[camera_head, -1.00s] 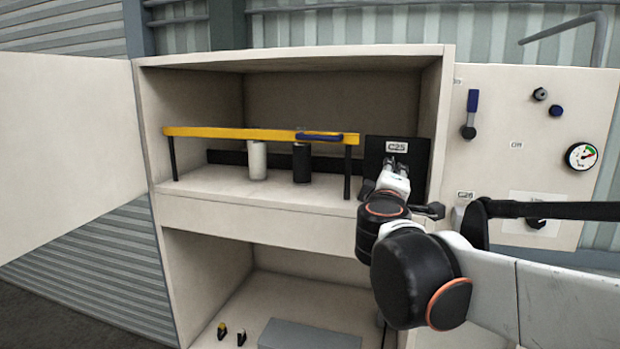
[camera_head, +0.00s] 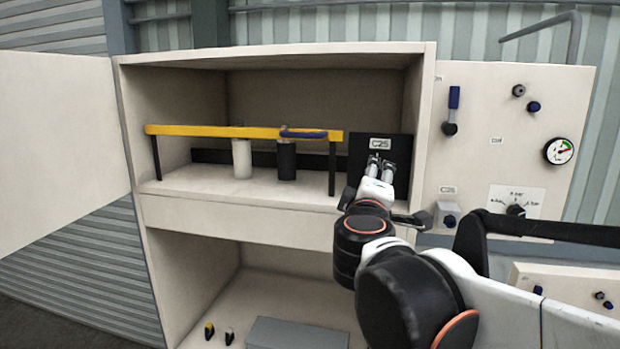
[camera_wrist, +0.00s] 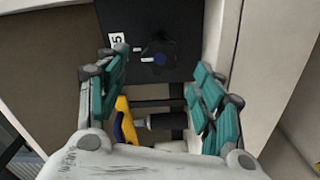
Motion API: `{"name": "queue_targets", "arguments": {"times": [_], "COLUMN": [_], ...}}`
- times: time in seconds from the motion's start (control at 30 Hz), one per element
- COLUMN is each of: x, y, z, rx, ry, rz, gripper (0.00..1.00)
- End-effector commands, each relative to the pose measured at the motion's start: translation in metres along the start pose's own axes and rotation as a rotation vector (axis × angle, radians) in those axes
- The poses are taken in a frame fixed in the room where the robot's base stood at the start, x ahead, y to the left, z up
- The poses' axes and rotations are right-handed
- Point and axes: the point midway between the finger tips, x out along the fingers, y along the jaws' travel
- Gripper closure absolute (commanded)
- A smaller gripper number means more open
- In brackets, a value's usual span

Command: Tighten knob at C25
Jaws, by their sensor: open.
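A black panel (camera_head: 359,152) with a white C25 label (camera_head: 380,143) stands at the right end of the upper cabinet shelf. My gripper (camera_head: 380,166) is in front of the panel just below the label and hides the knob in the head view. In the wrist view, my gripper (camera_wrist: 164,80) is open, its teal-padded fingers on either side of the knob, with nothing between them. Contact cannot be told.
A yellow bar (camera_head: 220,131) on black legs spans the shelf, with a white cylinder (camera_head: 242,160) and a black cylinder (camera_head: 287,162) beneath it. The cabinet's right wall (camera_head: 418,120) is close to my gripper.

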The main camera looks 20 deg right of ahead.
Motion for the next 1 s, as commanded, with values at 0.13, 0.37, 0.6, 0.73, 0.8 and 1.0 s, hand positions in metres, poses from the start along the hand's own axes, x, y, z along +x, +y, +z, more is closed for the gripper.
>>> {"name": "queue_targets", "arguments": {"times": [0.13,0.37,0.6,0.73,0.8,1.0], "x": [-0.027,-0.057,-0.067,-0.067,-0.067,-0.067], "y": [-0.001,-0.001,-0.001,-0.001,-0.001,-0.001], "z": [-0.001,-0.001,0.000,0.001,0.001,0.001], "rx": [0.000,0.001,0.001,0.001,0.001,0.001], "ry": [0.004,0.003,0.000,0.000,0.000,0.000], "rz": [-0.002,-0.001,-0.001,0.000,0.000,0.000], "gripper": [0.39,0.39,0.39,0.39,0.39,0.39]}}
